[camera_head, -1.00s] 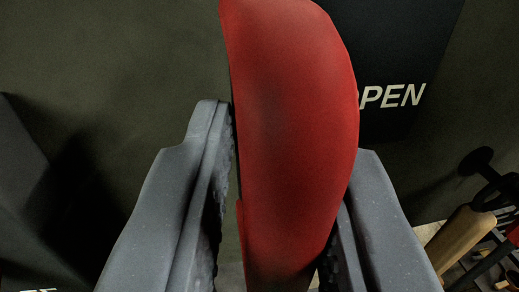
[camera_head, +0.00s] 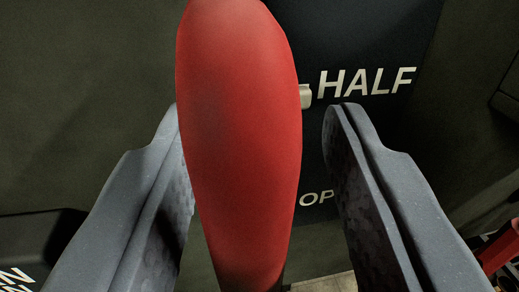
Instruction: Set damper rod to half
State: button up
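The damper rod's red handle (camera_head: 240,130) stands large and close in the middle of the camera view, slightly tilted. My gripper (camera_head: 254,112) is open, with one finger on each side of the handle. A clear gap shows between the handle and the right finger. The handle overlaps the left finger's inner edge, so I cannot tell whether they touch. A dark label plate (camera_head: 355,35) behind carries the word HALF (camera_head: 367,82), and lower down a partly hidden word starting OP (camera_head: 316,198). A small beige tab (camera_head: 306,96) shows beside the handle, just left of HALF.
A dark green-grey wall (camera_head: 90,80) fills the background. A dark block with white lettering (camera_head: 35,245) is at the lower left. A red object (camera_head: 497,250) shows at the lower right edge.

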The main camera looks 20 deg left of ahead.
jog(key=shift+a, duration=0.2)
jog(key=b+v, duration=0.3)
jog(key=v, duration=1.1)
jog(key=shift+b, duration=0.35)
jog(key=s+f+m+h+b, duration=0.1)
jog(key=s+f+h+b, duration=0.1)
jog(key=f, duration=0.4)
jog(key=s+a+f+m+g+h+b, duration=0.1)
jog(key=s+f+h+b, duration=0.1)
jog(key=f+b, duration=0.3)
jog(key=s+f+m+h+b, duration=0.2)
jog(key=s+f+b, duration=0.2)
jog(key=f, duration=0.3)
jog(key=shift+s+a+g, duration=0.25)
jog(key=shift+s+g, duration=0.05)
